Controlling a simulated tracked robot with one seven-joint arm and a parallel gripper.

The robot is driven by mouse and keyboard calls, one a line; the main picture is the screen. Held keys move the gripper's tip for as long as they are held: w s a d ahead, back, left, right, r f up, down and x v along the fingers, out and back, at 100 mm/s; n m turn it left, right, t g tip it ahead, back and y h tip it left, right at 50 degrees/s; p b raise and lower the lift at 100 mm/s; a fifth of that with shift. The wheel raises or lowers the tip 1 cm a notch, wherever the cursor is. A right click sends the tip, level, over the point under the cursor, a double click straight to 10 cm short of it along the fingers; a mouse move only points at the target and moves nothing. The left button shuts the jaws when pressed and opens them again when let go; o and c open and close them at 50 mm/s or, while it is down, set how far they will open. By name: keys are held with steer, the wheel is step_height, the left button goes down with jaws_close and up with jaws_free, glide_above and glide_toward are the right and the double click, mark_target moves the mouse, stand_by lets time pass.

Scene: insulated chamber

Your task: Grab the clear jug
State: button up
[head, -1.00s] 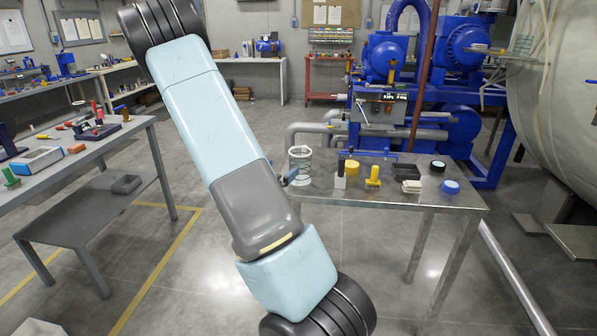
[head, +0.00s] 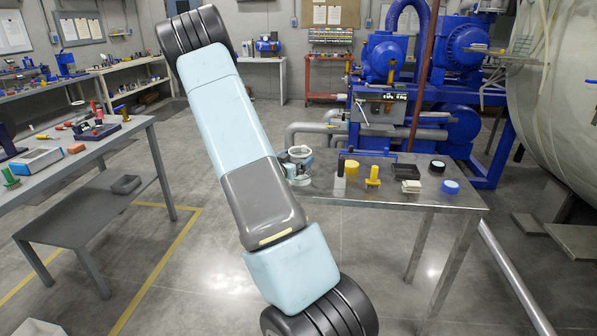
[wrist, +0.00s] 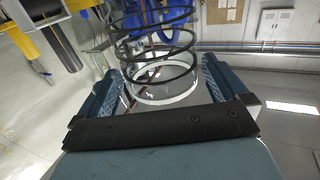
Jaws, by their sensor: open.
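The clear jug (head: 299,151) stands at the left end of the metal table. In the head view its rim shows, while my arm and gripper (head: 298,172) hide much of the rest. In the wrist view the see-through jug (wrist: 166,95), with dark rings and a pale ring, lies between the two blue fingers of my gripper (wrist: 160,70). The fingers are spread on either side of it, with a gap visible at least on the right. Whether the left finger touches it I cannot tell.
On the metal table (head: 420,200), right of the jug, stand a black-and-white item (head: 340,182), a yellow knobbed piece (head: 372,176), a yellow cylinder (head: 351,168), pale blocks (head: 411,186) and a blue disc (head: 450,187). Blue machinery (head: 450,125) stands behind.

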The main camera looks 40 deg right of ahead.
steer(key=c, duration=1.2)
steer(key=shift+r, duration=0.1)
steer(key=shift+c, duration=0.2)
